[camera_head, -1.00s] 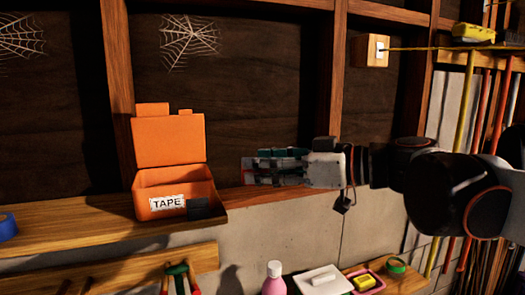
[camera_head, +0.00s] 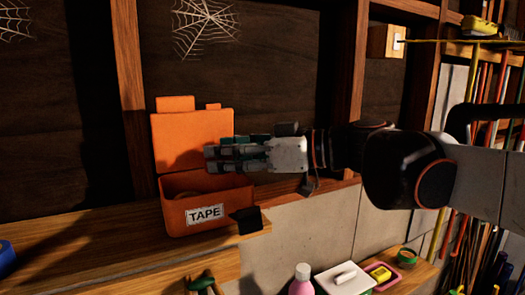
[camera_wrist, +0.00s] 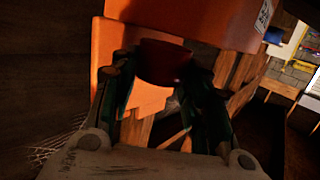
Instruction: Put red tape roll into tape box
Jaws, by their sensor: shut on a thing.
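The orange tape box (camera_head: 205,221), labelled TAPE, stands on the wooden ledge with its lid (camera_head: 190,140) raised at the back. My gripper (camera_head: 210,158) is in front of the lid, above the box opening. In the wrist view my gripper (camera_wrist: 165,75) is shut on the dark red tape roll (camera_wrist: 163,60), held between the fingertips. The roll is hard to make out in the head view. The box (camera_wrist: 195,18) fills the top of the wrist view, and its lid (camera_wrist: 152,98) shows behind the fingers.
A small black object (camera_head: 247,220) sits at the box's right front corner. A blue roll (camera_head: 5,258) lies at the ledge's left. Below right are a pink bottle (camera_head: 302,280), a white-lidded container (camera_head: 343,278) and a green roll (camera_head: 406,257).

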